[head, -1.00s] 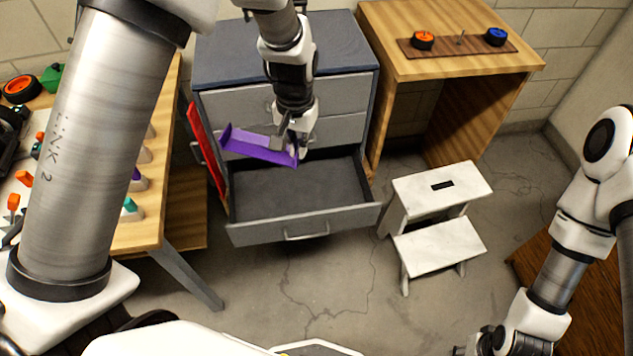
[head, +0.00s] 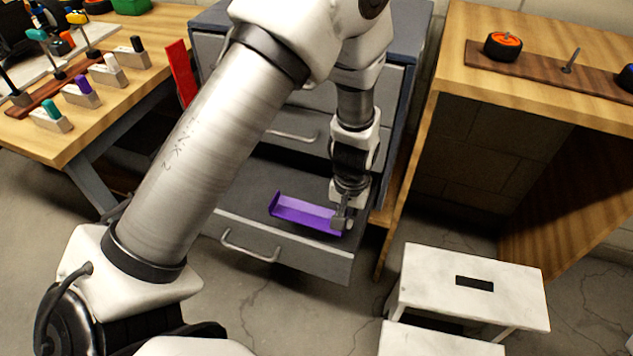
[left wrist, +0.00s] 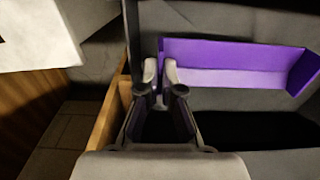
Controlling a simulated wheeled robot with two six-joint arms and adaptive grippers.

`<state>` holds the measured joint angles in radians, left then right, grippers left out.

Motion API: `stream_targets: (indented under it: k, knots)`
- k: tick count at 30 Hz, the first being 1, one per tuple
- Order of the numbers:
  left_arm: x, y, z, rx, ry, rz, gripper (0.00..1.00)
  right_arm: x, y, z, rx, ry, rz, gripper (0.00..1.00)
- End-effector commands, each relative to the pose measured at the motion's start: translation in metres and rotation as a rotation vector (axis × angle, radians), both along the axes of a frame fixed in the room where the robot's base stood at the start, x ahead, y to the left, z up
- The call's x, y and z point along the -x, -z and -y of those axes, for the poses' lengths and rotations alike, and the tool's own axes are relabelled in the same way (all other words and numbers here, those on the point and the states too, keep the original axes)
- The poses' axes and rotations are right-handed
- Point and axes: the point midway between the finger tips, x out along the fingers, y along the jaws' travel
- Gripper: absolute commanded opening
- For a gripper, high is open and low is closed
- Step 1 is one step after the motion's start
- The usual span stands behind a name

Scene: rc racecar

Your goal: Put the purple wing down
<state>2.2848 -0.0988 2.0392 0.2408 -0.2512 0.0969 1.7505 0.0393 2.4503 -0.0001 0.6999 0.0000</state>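The purple wing (head: 303,212) is a long purple piece with upturned ends, and it also shows in the left wrist view (left wrist: 230,56). My left gripper (head: 343,222) is at the wing's right end in the head view. In the left wrist view its two fingers (left wrist: 160,72) are close together with the wing's end plate between them. The wing is level, over or inside the open grey drawer (head: 290,255), near its front right. I cannot tell whether it touches the drawer floor. My right gripper is not in view.
A red panel (head: 181,72) stands upright left of the drawer cabinet (head: 410,20). A wooden table (head: 150,80) with tools is at the left. A wooden bench (head: 470,80) with a wheel (head: 503,45) and a white step stool (head: 440,295) are at the right.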

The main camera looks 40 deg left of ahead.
Motion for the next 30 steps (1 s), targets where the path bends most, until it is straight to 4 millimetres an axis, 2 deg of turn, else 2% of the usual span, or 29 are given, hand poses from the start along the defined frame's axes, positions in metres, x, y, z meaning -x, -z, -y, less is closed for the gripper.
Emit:
stream_targets:
  k: [1,3,8,12,23,25,30]
  knots:
    - [0.001,0.017,0.000,0.000,0.001,-0.003,0.00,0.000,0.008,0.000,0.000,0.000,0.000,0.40]
    - [0.001,0.032,0.000,0.000,0.002,-0.003,0.00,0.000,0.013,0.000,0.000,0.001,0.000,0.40]
    - [0.000,0.052,0.000,0.000,0.000,-0.001,0.00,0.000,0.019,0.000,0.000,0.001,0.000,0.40]
    - [0.001,0.077,0.000,0.000,0.002,-0.002,0.00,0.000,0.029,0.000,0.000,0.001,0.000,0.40]
    - [0.000,0.082,0.000,0.000,0.002,0.000,0.00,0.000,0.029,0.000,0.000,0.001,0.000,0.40]
    - [0.000,0.082,0.000,0.000,0.002,0.000,0.17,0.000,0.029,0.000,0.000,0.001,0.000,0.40]
    - [0.000,0.082,0.000,0.000,0.002,0.000,0.17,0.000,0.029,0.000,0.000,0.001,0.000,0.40]
